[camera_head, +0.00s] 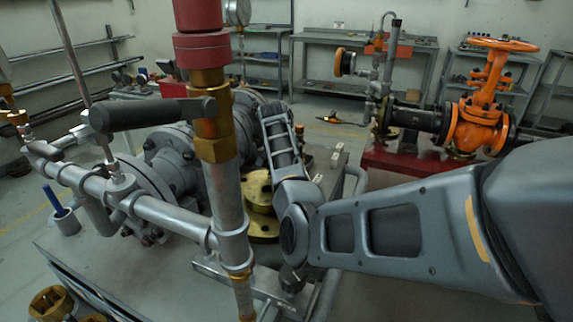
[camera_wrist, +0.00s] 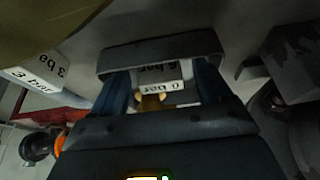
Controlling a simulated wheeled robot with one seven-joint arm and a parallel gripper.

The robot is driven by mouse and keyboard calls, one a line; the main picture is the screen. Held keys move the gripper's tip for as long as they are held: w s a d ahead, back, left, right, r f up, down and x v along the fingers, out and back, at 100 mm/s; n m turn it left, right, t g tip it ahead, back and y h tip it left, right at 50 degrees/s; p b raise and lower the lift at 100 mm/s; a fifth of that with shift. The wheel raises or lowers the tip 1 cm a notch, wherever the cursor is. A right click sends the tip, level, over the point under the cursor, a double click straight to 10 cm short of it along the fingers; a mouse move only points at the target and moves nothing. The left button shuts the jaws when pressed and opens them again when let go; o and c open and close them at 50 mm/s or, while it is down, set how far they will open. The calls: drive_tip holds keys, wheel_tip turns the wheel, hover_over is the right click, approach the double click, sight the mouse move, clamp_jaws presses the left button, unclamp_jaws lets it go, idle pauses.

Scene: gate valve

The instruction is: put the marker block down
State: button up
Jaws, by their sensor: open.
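A white marker block lettered "6 bar" and "0 bar" (camera_wrist: 165,87) shows in the wrist view, its lettering upside down. My gripper (camera_wrist: 162,78) is open, with one blue finger on each side of this block. I cannot tell whether either finger touches it. A second white block lettered "3 bar" (camera_wrist: 40,72) is to the left, outside the fingers. In the head view, small pale blocks (camera_head: 318,178) are on the bench beside the brass flange (camera_head: 262,190). My gripper is hidden there behind my arm and the pipework.
A vertical pipe with a red top (camera_head: 201,50) and a dark lever handle (camera_head: 150,113) stand close in front of the head camera. The bench (camera_head: 110,255) carries grey flanged pipework (camera_head: 170,150). An orange gate valve (camera_head: 482,120) stands at the back right.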

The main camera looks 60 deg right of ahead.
drive_tip(key=v, duration=1.2)
